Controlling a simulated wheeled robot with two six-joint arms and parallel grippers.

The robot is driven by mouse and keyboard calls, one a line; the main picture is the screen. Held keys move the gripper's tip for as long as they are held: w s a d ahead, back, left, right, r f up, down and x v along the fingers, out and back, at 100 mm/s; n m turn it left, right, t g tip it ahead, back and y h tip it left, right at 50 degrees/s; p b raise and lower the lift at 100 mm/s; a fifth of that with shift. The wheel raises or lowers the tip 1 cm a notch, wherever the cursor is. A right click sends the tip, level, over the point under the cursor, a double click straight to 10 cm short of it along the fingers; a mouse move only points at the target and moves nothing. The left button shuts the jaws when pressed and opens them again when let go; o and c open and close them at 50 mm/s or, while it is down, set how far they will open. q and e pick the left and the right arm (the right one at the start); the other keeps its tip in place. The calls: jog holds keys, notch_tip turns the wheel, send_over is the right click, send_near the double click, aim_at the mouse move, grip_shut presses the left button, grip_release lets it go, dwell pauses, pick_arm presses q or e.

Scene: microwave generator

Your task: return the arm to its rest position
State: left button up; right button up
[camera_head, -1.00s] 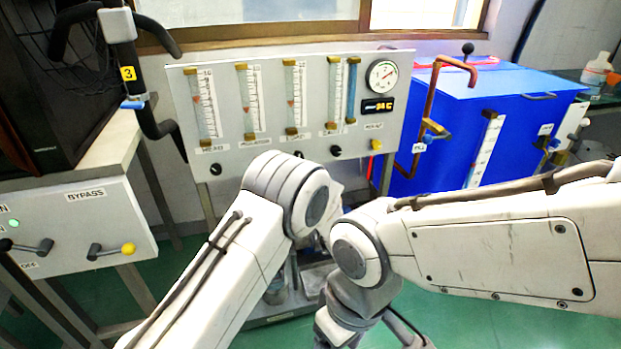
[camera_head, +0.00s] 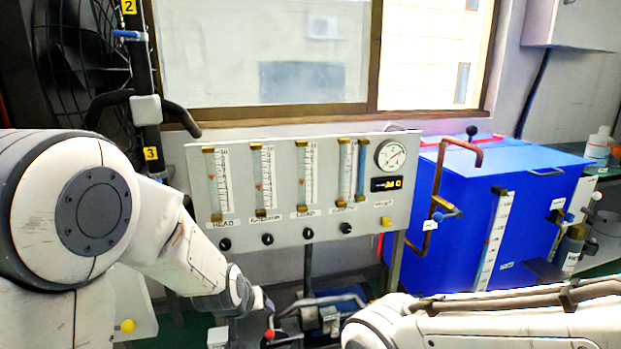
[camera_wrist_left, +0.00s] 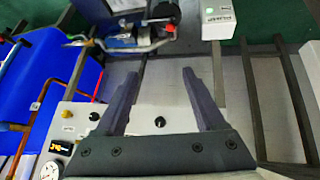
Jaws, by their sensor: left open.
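My left arm (camera_head: 175,250) reaches in from the left of the head view, bent down in front of the flowmeter panel. Its hand end is low, near the pump, and its fingers are hard to make out there. In the left wrist view my left gripper (camera_wrist_left: 159,75) shows two dark fingers spread apart with nothing between them. My right arm (camera_head: 480,322) lies across the lower right of the head view. Its gripper is out of the picture.
The flowmeter panel (camera_head: 290,228) with gauge and knobs stands behind the left arm. A blue pump (camera_head: 343,300) with pipes and a red knob (camera_head: 269,334) sits low beside the hand. A blue tank (camera_head: 470,215) is at right. A white PUMP box (camera_wrist_left: 222,20) shows in the wrist view.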

pick_arm(q)
jog(key=s+a+f+m+g, duration=0.15)
jog(key=s+a+g, duration=0.35)
jog(key=s, duration=1)
jog(key=s+d+r+m+g+p, duration=0.1)
jog(key=s+d+r+m, duration=0.3)
jog(key=s+d, duration=0.25)
jog(key=s+d+r+m+g, duration=0.1)
jog(key=s+d+r+m, duration=0.25)
jog(key=s+d, duration=0.35)
notch_tip(320, 180, up, 31)
jog(key=a+p, duration=0.1)
jog(key=p, duration=3)
jog(key=shift+s, duration=0.35)
